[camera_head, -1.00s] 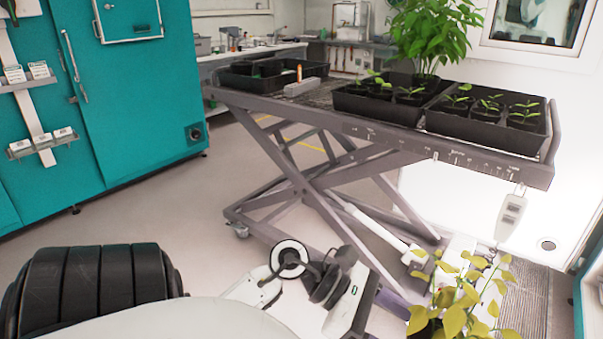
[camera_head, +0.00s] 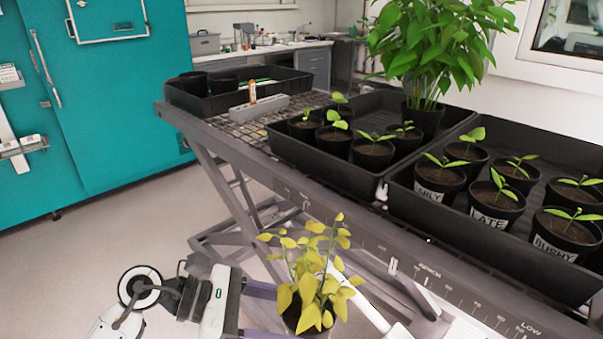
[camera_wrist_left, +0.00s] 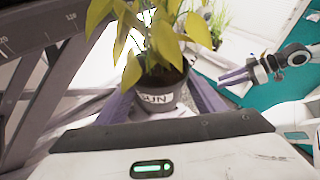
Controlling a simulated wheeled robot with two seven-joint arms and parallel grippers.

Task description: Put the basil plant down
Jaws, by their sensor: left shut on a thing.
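The basil plant (camera_head: 312,285) has yellow leaves and a dark pot. It is upright at the lower middle of the head view, in front of the cart's near edge and below its top. My left gripper (camera_head: 275,312) is shut on its pot. The left wrist view shows the pot (camera_wrist_left: 160,82) between the purple fingers, with a white label only partly readable. The lower pot is cut off in the head view. My right gripper (camera_wrist_left: 235,75) shows only in the left wrist view, small and apart from the plant; its opening is unclear.
The cart (camera_head: 330,215) has a ruler-marked near edge. On it are a black tray (camera_head: 340,175) with seedlings and a tall green plant (camera_head: 430,50), a right tray (camera_head: 440,208) with labelled seedling pots, and a back-left tray (camera_head: 240,100). Bare mesh (camera_head: 250,130) shows between trays.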

